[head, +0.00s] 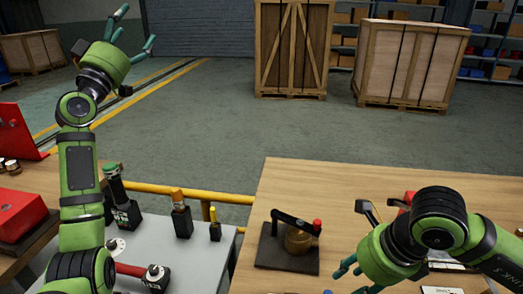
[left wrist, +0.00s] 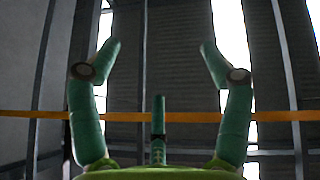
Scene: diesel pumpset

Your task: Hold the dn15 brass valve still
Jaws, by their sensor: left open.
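The brass valve (head: 298,241) stands on a dark square plate (head: 283,262) on the wooden table in the head view. A black lever with a red tip lies across its top. My left gripper (head: 137,30) is raised high at the upper left, far from the valve, open and empty.
A grey bench (head: 190,262) left of the wooden table (head: 340,180) carries several upright tools and a red-handled part (head: 135,270). A yellow rail (head: 230,198) runs behind the bench. Red cases stand at far left. Wooden crates (head: 408,62) stand on the floor behind. The table's back part is clear.

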